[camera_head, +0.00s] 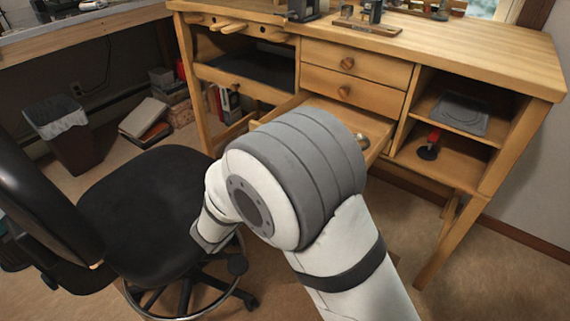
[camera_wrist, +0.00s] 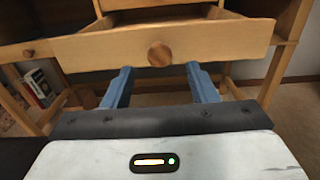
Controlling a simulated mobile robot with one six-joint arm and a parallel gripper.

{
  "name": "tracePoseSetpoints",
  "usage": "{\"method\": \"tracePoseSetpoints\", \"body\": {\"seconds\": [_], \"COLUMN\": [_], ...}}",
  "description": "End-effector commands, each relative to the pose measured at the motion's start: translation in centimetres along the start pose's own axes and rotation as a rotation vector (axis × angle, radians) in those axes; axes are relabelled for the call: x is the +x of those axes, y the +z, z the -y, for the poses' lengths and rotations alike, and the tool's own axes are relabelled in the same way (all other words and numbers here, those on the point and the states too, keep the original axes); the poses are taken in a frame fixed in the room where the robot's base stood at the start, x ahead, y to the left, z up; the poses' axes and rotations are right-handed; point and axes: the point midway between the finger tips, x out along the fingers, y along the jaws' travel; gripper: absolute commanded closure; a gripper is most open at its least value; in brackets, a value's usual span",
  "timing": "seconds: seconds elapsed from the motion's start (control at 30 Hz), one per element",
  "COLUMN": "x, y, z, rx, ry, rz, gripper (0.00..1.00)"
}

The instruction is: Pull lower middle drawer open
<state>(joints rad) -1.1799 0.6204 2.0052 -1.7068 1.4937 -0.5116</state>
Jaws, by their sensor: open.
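The lower middle drawer (camera_head: 374,126) of the wooden workbench stands pulled out. In the head view its inside and right side show, while my arm covers most of its front. In the wrist view the drawer front (camera_wrist: 90,51) spans the picture, with a round wooden knob (camera_wrist: 160,54) at its middle. My gripper (camera_wrist: 159,69) is open, with its two blue fingers apart, one to each side of the knob and slightly below it in the picture. No contact with the knob shows. The gripper is hidden behind my arm in the head view.
Two shut drawers (camera_head: 356,75) are above the open one. Right of it are open shelves (camera_head: 455,137) with a dark plate and a red-and-black object. A black office chair (camera_head: 150,190) stands close on the left, near a waste bin (camera_head: 62,135). Floor at the right is clear.

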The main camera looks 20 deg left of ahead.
Motion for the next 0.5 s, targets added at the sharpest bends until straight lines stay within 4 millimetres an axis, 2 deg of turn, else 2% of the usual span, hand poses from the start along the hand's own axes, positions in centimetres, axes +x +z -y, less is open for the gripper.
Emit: {"method": "tracePoseSetpoints", "body": {"seconds": [0.1, 0.2, 0.5], "x": [-2.1, -3.2, -3.8], "y": [0.2, 0.1, 0.0], "z": [-0.1, 0.0, 0.1], "rx": [0.0, 0.0, 0.0], "ry": [0.003, 0.002, -0.002], "rz": [0.0, 0.0, 0.0], "gripper": [0.47, 0.47, 0.47]}}
